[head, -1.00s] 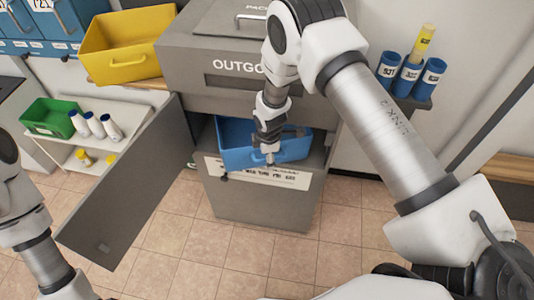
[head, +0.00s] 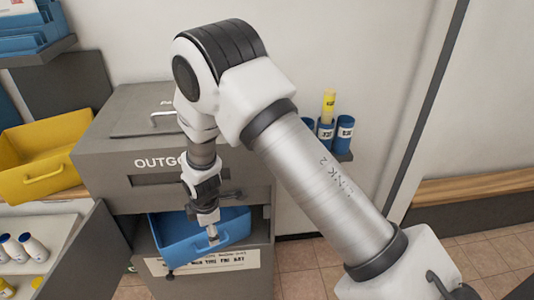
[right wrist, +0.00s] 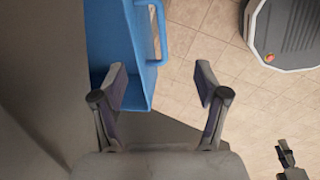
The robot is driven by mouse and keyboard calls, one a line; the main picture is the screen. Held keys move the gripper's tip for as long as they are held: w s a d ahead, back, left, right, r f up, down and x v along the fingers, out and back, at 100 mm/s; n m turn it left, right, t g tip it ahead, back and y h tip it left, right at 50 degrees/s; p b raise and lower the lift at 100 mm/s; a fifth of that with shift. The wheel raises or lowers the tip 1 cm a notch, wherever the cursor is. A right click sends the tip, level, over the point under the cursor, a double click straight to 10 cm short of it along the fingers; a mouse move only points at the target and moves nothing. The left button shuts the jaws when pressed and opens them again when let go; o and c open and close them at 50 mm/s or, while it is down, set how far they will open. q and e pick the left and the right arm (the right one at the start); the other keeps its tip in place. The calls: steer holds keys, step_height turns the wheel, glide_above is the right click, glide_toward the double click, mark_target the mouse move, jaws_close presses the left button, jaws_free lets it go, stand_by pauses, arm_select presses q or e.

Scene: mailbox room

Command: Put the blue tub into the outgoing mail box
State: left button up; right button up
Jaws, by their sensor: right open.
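The blue tub (head: 180,242) sits in the open lower compartment of the grey outgoing mail box (head: 103,165), with its front part sticking out. My right gripper (head: 212,232) points down at the tub's front right side. In the right wrist view, the blue tub (right wrist: 108,45) fills the upper left, with its handle (right wrist: 162,30) towards the right. My right gripper (right wrist: 160,80) is open there, with the tub's end between or below its fingers; I cannot tell if they touch.
The compartment's grey door (head: 75,262) stands open to the left. A yellow tub (head: 38,155) is at the left, above a white shelf with several white bottles. Blue cups (head: 325,134) stand on a wall shelf to the right. A wooden bench (head: 470,187) lies along the right wall.

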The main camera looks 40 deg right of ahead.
steer(key=s+f+m, duration=0.4)
steer(key=s+m, duration=0.1)
steer(key=s, duration=0.4)
steer(key=s+d+f+m+g, duration=0.1)
steer(key=s+f+m, duration=0.4)
steer(key=s, duration=0.5)
steer(key=s+d+f+m, duration=0.1)
steer(key=s+f+m, duration=0.4)
steer(key=s, duration=0.4)
steer(key=shift+s+g, duration=0.3)
steer(key=shift+g, duration=0.1)
steer(key=shift+d, duration=0.15)
